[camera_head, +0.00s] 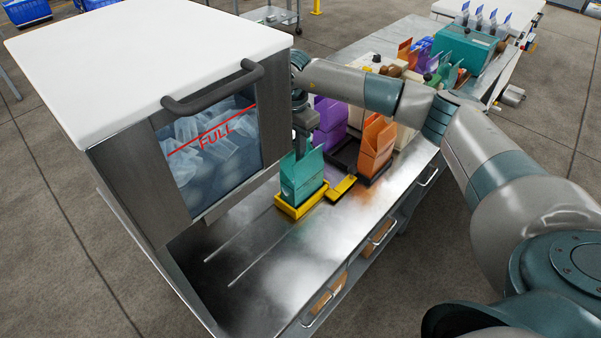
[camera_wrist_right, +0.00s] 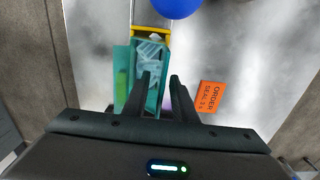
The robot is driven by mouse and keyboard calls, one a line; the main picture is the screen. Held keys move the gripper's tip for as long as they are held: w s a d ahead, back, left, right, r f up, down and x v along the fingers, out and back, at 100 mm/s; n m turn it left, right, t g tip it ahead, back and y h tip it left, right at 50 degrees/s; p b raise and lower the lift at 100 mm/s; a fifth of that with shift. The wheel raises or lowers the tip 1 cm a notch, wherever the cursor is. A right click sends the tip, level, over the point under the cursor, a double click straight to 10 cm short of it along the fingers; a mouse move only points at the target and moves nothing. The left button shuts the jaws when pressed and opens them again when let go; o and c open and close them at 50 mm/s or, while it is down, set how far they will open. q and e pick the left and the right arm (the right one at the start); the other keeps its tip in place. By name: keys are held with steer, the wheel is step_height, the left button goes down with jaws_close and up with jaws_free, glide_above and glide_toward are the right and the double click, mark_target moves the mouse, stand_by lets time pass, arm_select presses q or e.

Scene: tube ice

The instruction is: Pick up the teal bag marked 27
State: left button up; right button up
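A teal bag (camera_head: 302,180) stands upright in a yellow tray (camera_head: 299,207) on the steel counter, in front of the ice bin. Its number is not legible. In the right wrist view the teal bag (camera_wrist_right: 153,53) is seen from above, its mouth open with clear ice inside. My right gripper (camera_head: 303,128) points down over the bag. In the right wrist view its fingers (camera_wrist_right: 163,80) are apart, with a teal strip of the bag showing between them. Whether they touch the bag cannot be told. My left gripper is not in view.
The ice bin (camera_head: 170,110) marked FULL stands close left of the bag. Purple (camera_head: 330,113) and orange bags (camera_head: 376,140) stand behind and right. The front counter (camera_head: 270,260) is clear.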

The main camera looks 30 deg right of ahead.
steer(key=shift+f, duration=0.15)
stand_by(0.3)
jaws_close()
stand_by(1.2)
